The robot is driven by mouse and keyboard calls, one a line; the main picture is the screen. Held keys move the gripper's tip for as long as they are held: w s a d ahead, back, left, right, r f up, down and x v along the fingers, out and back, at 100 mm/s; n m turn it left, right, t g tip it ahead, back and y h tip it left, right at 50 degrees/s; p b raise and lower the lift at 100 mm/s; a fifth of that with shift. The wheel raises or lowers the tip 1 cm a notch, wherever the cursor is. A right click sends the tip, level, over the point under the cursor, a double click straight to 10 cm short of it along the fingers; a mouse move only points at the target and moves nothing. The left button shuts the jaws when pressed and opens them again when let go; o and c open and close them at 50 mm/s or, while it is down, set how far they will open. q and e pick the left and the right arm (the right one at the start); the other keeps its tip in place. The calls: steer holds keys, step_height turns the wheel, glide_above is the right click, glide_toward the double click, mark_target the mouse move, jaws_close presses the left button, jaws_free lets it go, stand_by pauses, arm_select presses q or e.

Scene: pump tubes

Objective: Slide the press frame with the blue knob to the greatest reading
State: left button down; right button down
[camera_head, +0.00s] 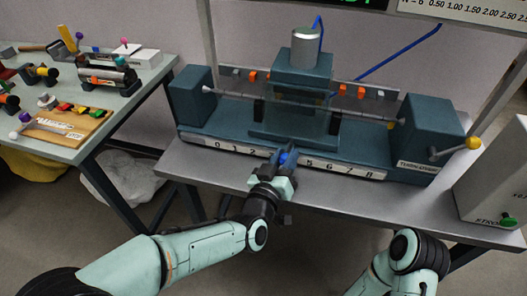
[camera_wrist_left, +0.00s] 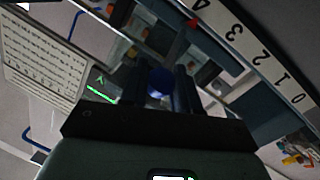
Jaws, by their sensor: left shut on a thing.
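The press frame (camera_head: 303,62) is a blue-grey carriage with a silver cylinder on top, standing on a long blue-grey bed. A number scale (camera_head: 338,167) runs along the bed's front, with 0 at the left and 8 at the right. The frame stands near the middle of the scale, and my gripper hides some of the middle numbers. The blue knob (camera_head: 284,158) is at the frame's front; it also shows in the left wrist view (camera_wrist_left: 160,82). My left gripper (camera_head: 285,156) is shut around the knob. My right gripper is not in view.
End blocks stand at the bed's left (camera_head: 193,95) and right (camera_head: 430,130). A yellow-knobbed lever (camera_head: 472,143) sticks out at the right. A white box (camera_head: 497,185) with a green knob is further right. A side table (camera_head: 60,150) with tools is at the left.

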arm_select(q)
steer(key=shift+d+r, duration=0.25)
steer(key=shift+r, duration=0.1)
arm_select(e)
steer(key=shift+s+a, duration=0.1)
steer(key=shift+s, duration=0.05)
arm_select(q)
steer(key=shift+r, duration=0.1)
steer(key=c, duration=0.9)
jaws_free()
steer(key=shift+o, duration=0.2)
steer(key=shift+f, duration=0.2)
steer(key=shift+s+a, duration=0.15)
steer(key=shift+s, duration=0.1)
steer(key=v, duration=1.3)
steer(key=shift+p, duration=0.4)
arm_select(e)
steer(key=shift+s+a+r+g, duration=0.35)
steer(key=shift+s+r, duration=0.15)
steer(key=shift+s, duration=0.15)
arm_select(q)
steer(key=shift+f, duration=0.15)
